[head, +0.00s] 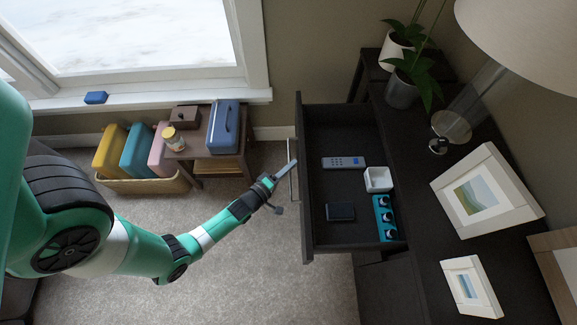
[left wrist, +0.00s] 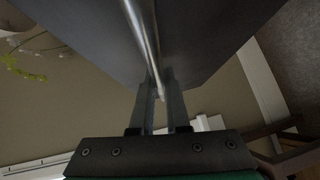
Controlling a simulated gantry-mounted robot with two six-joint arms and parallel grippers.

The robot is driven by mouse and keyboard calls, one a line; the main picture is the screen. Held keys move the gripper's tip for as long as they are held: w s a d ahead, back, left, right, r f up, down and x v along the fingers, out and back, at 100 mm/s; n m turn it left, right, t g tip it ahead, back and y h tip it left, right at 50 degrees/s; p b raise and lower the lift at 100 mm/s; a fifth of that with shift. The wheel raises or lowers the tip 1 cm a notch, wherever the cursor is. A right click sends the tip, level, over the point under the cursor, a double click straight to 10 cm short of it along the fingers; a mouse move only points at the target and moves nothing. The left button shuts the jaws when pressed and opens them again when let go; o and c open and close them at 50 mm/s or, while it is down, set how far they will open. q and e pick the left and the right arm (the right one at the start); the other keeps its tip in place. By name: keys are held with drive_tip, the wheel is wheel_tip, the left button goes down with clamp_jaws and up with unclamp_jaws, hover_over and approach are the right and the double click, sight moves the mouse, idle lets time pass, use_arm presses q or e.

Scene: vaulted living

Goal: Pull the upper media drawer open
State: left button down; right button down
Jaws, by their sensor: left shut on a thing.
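The dark upper media drawer (head: 335,130) stands pulled well out from the black cabinet (head: 425,200) in the head view, its inside exposed. Its metal bar handle (head: 292,185) runs along the drawer front. My left gripper (head: 287,170) reaches the handle from the left. In the left wrist view the bar (left wrist: 141,30) passes between the two fingers of my left gripper (left wrist: 159,95), which is shut on it. The dark drawer front (left wrist: 200,35) fills the top of that view. My right gripper is not in view.
The drawer holds a grey remote (head: 344,162), a white square bowl (head: 378,179), a dark box (head: 340,212) and a blue holder (head: 385,218). Plants, a lamp and picture frames stand on the cabinet top. Bare carpet (head: 240,270) lies before the drawer; a low side table (head: 200,150) stands beyond.

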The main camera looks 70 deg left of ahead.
use_arm(q)
drive_tip(key=shift+w, duration=0.1)
drive_tip(key=c, duration=0.9)
unclamp_jaws()
drive_tip(key=p+v, duration=0.4)
drive_tip(key=v, duration=0.7)
drive_tip(key=shift+s+d, duration=0.2)
drive_tip(key=shift+s, duration=0.1)
